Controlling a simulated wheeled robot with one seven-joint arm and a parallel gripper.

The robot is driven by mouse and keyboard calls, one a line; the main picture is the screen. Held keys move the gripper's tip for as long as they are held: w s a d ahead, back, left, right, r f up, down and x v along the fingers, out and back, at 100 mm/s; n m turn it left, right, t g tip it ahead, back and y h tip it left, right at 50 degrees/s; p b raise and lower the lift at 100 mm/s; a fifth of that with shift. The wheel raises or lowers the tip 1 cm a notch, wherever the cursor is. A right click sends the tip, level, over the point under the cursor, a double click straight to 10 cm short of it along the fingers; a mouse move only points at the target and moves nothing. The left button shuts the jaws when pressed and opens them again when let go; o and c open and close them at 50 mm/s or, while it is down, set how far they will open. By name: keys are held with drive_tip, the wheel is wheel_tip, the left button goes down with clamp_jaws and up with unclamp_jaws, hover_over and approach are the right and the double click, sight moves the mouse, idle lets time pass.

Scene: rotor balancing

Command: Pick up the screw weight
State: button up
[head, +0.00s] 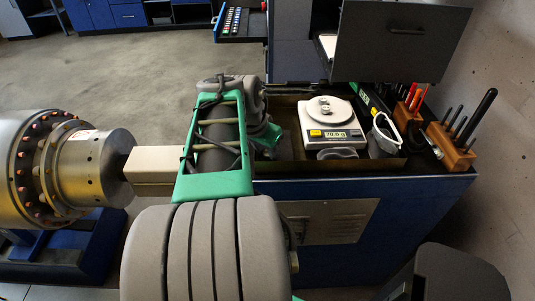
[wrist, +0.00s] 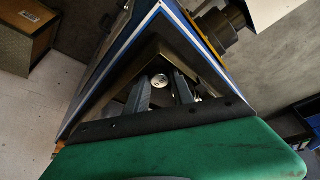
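A white scale (head: 333,128) stands in the tray on the blue cabinet, its display reading about 70.0. Small silver pieces that look like screw weights (head: 325,105) sit on its round pan. In the wrist view my gripper (wrist: 160,82) has its two grey fingers apart, pointing down into the dark tray. A small round silver piece (wrist: 159,80) shows in the gap between them; I cannot tell whether it is a screw weight or how far below the fingertips it is. In the head view my arm hides most of the gripper, left of the scale.
A large metal rotor (head: 90,165) is at the left. Right of the scale are a white looped item (head: 384,132) and wooden tool holders (head: 450,148) with upright handles. A grey panel (head: 402,38) with a handle rises behind the tray. The tray walls surround the gripper's area.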

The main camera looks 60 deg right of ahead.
sight(266, 154)
clamp_jaws()
drive_tip(key=shift+r, duration=0.1)
wheel_tip(266, 154, up, 15)
drive_tip(key=p, duration=0.4)
drive_tip(key=shift+p, duration=0.3)
